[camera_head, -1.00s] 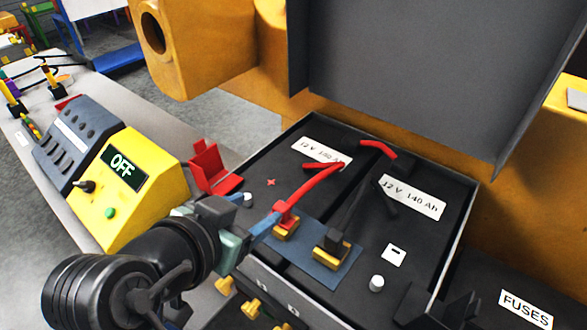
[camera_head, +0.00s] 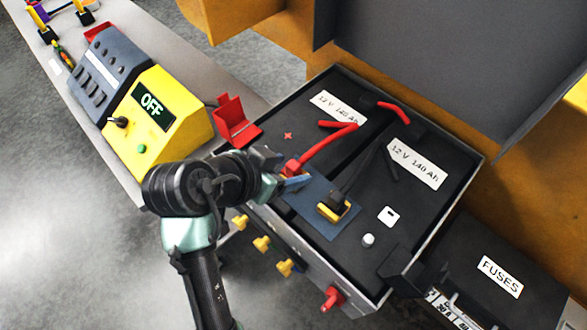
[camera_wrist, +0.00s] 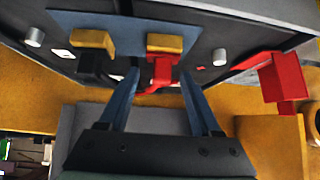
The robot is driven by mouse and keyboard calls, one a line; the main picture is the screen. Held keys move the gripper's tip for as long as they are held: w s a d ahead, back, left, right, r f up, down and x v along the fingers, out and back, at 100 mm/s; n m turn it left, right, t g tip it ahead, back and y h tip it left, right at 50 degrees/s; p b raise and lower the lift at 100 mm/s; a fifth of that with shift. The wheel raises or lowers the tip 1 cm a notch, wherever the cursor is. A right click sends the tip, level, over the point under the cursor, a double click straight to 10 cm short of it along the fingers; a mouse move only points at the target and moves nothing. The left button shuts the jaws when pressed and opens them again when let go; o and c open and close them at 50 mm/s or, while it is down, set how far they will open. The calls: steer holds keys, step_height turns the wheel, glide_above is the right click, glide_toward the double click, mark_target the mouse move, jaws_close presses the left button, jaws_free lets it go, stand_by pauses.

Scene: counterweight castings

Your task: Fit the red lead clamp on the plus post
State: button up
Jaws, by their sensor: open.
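The red lead clamp (camera_head: 292,167) sits on a yellow block on a blue mat (camera_head: 318,224) on the battery top. It also shows in the wrist view (camera_wrist: 162,70). My gripper (camera_head: 290,181) is open, with its blue fingers (camera_wrist: 160,78) on either side of the clamp in the wrist view; I cannot tell whether they touch it. The plus post (camera_wrist: 219,57) is a short grey cylinder near the red plus mark (camera_head: 288,135). In the head view my gripper hides this post.
The black clamp (camera_head: 333,200) sits on a second yellow block beside the red one. The minus post (camera_head: 368,240) is bare. A red cover (camera_head: 237,122) stands open at the tray's left edge. A yellow box reading OFF (camera_head: 152,105) is further left. A raised grey panel (camera_head: 430,60) stands behind.

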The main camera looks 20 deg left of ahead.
steer(key=shift+w+r+p+x, duration=0.1)
steer(key=shift+p+x, duration=0.35)
steer(key=shift+x, duration=0.9)
steer(key=shift+w+r+p+x, duration=0.15)
steer(key=shift+p+x, duration=0.3)
steer(key=shift+x, duration=0.9)
steer(key=shift+s, duration=0.1)
jaws_close()
